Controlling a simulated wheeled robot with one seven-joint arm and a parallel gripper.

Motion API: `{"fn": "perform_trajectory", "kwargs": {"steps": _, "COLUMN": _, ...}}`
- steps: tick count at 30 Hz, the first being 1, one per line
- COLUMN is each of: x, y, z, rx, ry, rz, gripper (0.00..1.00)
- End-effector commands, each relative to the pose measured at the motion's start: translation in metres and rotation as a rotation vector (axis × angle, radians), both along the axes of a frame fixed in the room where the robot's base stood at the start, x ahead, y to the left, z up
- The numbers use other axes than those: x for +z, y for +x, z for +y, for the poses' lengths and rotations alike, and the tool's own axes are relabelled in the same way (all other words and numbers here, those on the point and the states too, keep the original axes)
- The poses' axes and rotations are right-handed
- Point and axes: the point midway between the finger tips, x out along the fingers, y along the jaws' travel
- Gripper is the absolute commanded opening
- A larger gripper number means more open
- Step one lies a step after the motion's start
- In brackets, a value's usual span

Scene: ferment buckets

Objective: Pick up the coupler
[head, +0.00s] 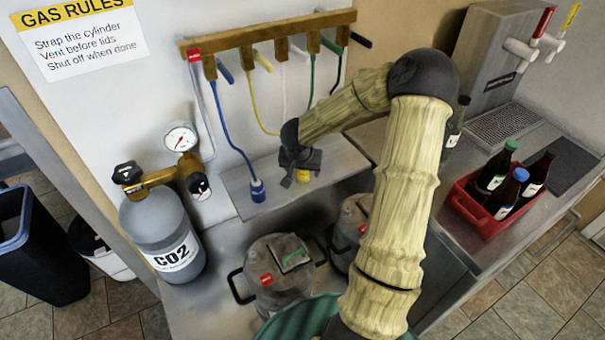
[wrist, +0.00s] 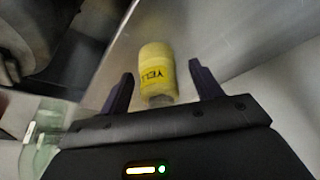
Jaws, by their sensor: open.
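A yellow coupler (head: 303,176) sits on the grey metal shelf, partly hidden behind my gripper in the head view. In the wrist view the yellow coupler (wrist: 157,72) shows lettering on its side and lies between and just beyond my two fingertips. My gripper (wrist: 163,82) is open, with a dark finger on each side of the coupler and visible gaps. In the head view my gripper (head: 298,172) is at the shelf, right of a blue coupler (head: 257,191) on a blue hose.
A wooden manifold (head: 270,35) with coloured hoses hangs above the shelf (head: 228,187). A CO2 cylinder (head: 165,235) stands left. A lidded metal bucket (head: 282,290) stands below. A red crate (head: 470,215) of bottles is on the right counter.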

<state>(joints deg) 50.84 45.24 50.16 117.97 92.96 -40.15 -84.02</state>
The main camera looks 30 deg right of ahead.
Motion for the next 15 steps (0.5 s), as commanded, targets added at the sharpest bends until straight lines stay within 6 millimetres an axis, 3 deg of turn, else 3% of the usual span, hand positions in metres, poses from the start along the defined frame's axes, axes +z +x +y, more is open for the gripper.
{"fn": "perform_trajectory", "kwargs": {"steps": 13, "x": 0.001, "y": 0.0, "z": 0.0, "rx": 0.0, "ry": -0.001, "rz": -0.001, "gripper": 0.64}}
{"fn": "perform_trajectory", "kwargs": {"steps": 15, "x": 0.001, "y": -0.0001, "z": 0.0001, "rx": 0.0, "ry": -0.001, "rz": -0.001, "gripper": 0.55}}
